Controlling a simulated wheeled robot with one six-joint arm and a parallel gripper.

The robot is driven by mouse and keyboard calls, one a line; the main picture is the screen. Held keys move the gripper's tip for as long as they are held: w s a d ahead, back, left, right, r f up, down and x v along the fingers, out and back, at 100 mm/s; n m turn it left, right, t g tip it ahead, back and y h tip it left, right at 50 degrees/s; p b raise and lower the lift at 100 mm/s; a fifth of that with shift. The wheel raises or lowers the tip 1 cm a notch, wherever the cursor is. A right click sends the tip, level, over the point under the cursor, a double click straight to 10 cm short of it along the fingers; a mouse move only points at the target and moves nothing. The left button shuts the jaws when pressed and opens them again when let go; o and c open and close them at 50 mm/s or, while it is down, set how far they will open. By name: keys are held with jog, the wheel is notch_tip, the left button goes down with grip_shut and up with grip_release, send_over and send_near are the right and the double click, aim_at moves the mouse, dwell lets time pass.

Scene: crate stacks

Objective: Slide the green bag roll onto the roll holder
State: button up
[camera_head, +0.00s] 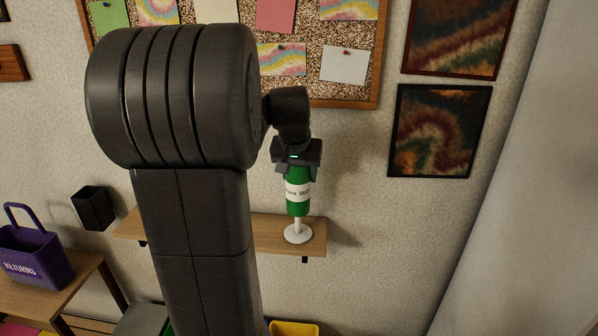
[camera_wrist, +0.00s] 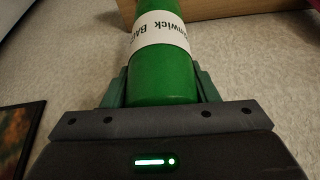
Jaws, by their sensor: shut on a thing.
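The green bag roll (camera_head: 298,207) has a white printed label and is upright in the head view. My gripper (camera_head: 299,172) is shut on its upper part from above. In the wrist view the roll (camera_wrist: 162,78) sits between the two fingers of my gripper (camera_wrist: 160,92). The white roll holder (camera_head: 298,234) has a round base on the wooden shelf, near its right end. A short piece of its post shows between the base and the roll's lower end. The roll's lower end lines up with the post; I cannot tell whether it is around the post or in front of it.
The wooden shelf (camera_head: 270,234) is bare around the holder, and my arm hides its middle. A corkboard (camera_head: 372,85) and framed pictures (camera_head: 438,130) hang behind. A yellow bin (camera_head: 295,328) is below.

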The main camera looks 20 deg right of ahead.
aim_at(299, 196)
jog(key=shift+f+b, duration=2.5)
jog(key=shift+f, duration=1.3)
jog(key=o, duration=1.2)
jog(key=p+v, duration=0.1)
jog(key=v, duration=1.3)
jog(key=shift+w, duration=0.1)
jog(key=x, duration=1.3)
jog(key=shift+d+f+b, duration=0.1)
jog(key=shift+f+b, duration=0.3)
jog(key=shift+r, duration=0.2)
